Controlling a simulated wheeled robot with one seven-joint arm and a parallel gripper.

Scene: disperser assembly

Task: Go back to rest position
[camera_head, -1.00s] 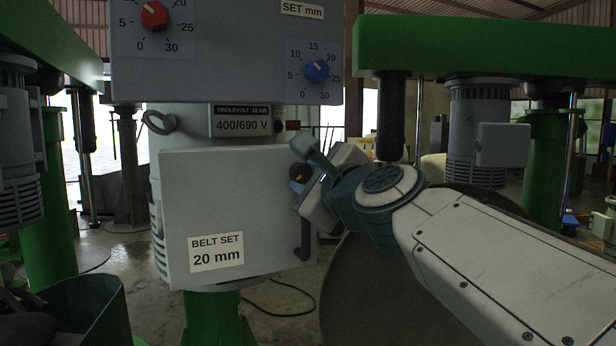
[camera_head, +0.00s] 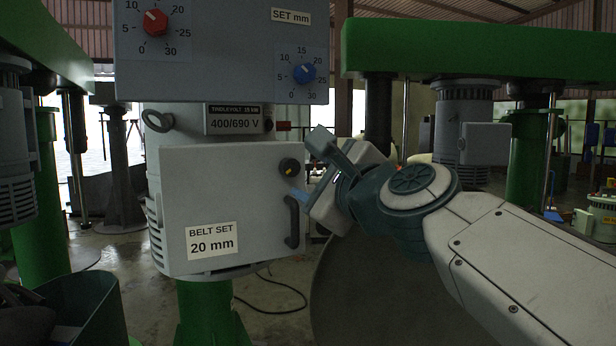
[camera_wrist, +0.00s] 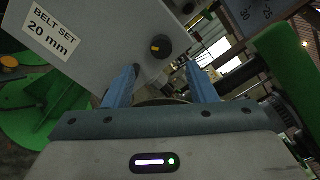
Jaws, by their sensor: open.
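My gripper (camera_head: 302,208) is to the right of the grey machine box (camera_head: 210,190) in the head view, close to the box's right edge. In the wrist view my gripper (camera_wrist: 160,84) shows two blue fingers spread apart with nothing between them. The box carries a black knob with a yellow mark (camera_head: 290,167), now in full view; the knob also shows in the wrist view (camera_wrist: 161,46), beyond the left finger. A dark handle (camera_head: 292,222) is on the box's right side. The fingers appear apart from the knob.
A panel above carries a red dial (camera_head: 155,22) and a blue dial (camera_head: 304,74). A green beam (camera_head: 470,45) with a grey motor (camera_head: 463,135) stands behind my arm on the right. A green bin (camera_head: 85,310) is at the lower left. A cable lies on the floor.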

